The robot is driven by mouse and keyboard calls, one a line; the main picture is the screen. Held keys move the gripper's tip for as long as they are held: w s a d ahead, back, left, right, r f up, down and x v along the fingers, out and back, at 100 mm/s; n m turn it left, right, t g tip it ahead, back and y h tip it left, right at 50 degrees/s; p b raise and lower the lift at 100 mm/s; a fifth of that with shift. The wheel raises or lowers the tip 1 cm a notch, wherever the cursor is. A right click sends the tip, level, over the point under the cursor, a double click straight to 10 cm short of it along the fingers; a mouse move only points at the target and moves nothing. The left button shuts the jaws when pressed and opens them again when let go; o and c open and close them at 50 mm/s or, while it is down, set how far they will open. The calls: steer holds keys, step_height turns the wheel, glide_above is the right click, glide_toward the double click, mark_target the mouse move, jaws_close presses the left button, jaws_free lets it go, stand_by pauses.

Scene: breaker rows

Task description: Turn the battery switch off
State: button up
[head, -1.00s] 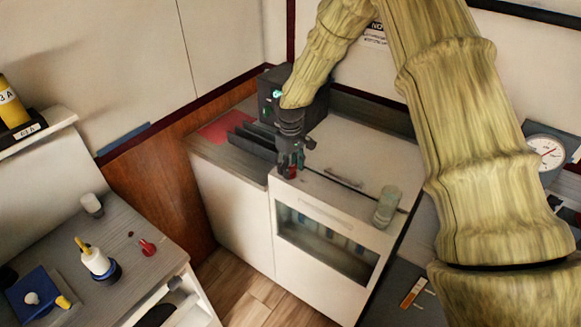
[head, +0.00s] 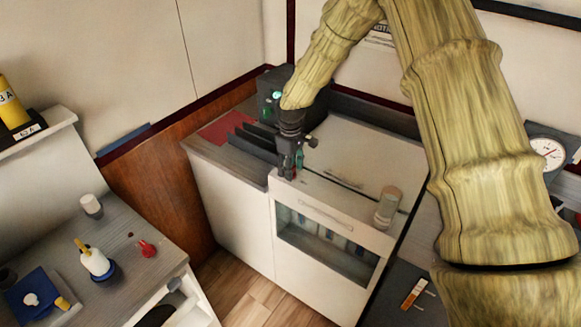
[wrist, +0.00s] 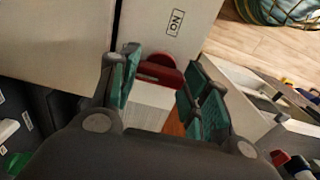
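A red handle (wrist: 160,72), which looks like the battery switch, shows in the wrist view beside a pale block on the white cabinet. My gripper (wrist: 164,64) has its two teal-padded fingers apart, one on each side of the red handle, with gaps visible. In the head view my gripper (head: 290,174) points down at the front left corner of the white cabinet (head: 350,155). The handle is mostly hidden there behind the fingers. A small label (wrist: 175,22) with the letters O and N lies near the handle.
A dark box (head: 270,92) with a green light and dark upright plates (head: 255,137) stand behind my gripper. A pale cylinder (head: 388,206) stands on the cabinet's right side. The left counter holds a separate red knob (head: 147,248) and a white bottle (head: 95,262).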

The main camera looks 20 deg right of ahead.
steer(key=o, duration=0.4)
step_height(320, 180, up, 12)
stand_by(0.7)
